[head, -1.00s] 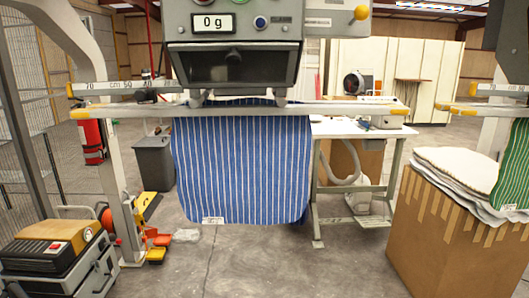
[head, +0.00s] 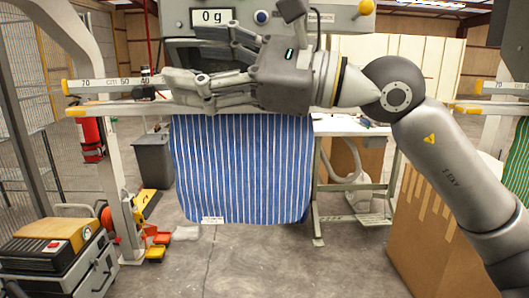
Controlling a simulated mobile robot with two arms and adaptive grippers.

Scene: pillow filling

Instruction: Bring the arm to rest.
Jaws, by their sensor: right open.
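My right gripper (head: 205,70) is raised in front of the filling machine (head: 175,22), with its fingers pointing left. Its fingers are spread and I see nothing held between them. My right arm (head: 450,165) comes in from the lower right and bends at the elbow. A blue and white striped pillow cover (head: 242,170) hangs below the machine, under the gripper. Its top edge is partly hidden by the gripper and the bar. My left gripper is not in view.
A measuring bar (head: 115,109) crosses at gripper height. A cardboard box (head: 425,240) stands at the right, partly behind my arm. A pump unit (head: 60,255) is at lower left, near a grey bin (head: 153,160). A white table (head: 345,127) stands behind. The floor in front is clear.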

